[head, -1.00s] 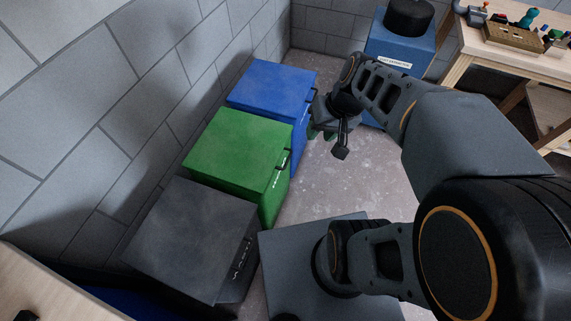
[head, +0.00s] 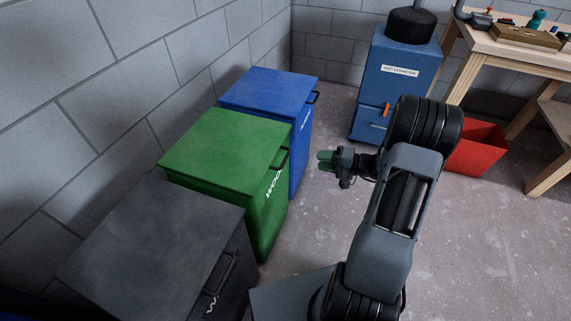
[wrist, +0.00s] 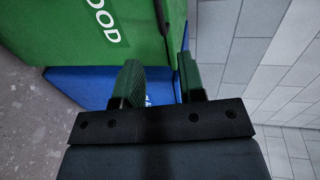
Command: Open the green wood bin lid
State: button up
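The green wood bin (head: 262,218) stands in the row along the left wall, with its flat green lid (head: 225,148) closed. A dark handle (head: 284,160) is on the lid's right edge. My gripper (head: 323,160) is to the right of that handle, apart from it, with its green-padded fingers pointing left towards the bins. In the wrist view my gripper (wrist: 160,76) is open and empty, with a gap between its fingers. The bin's green front with white letters (wrist: 103,20) and part of the dark handle (wrist: 162,22) show ahead of the fingers.
A blue bin (head: 268,88) stands behind the green one, and a dark grey bin (head: 155,245) in front of it. A blue dust extractor (head: 405,80), a red bin (head: 478,150) and a wooden workbench (head: 500,48) are at the back right. The floor (head: 325,215) right of the bins is clear.

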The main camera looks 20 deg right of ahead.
aim_at(287, 155)
jog(key=b+x, duration=0.1)
jog(key=x, duration=1.2)
jog(key=shift+a, duration=0.2)
grip_shut()
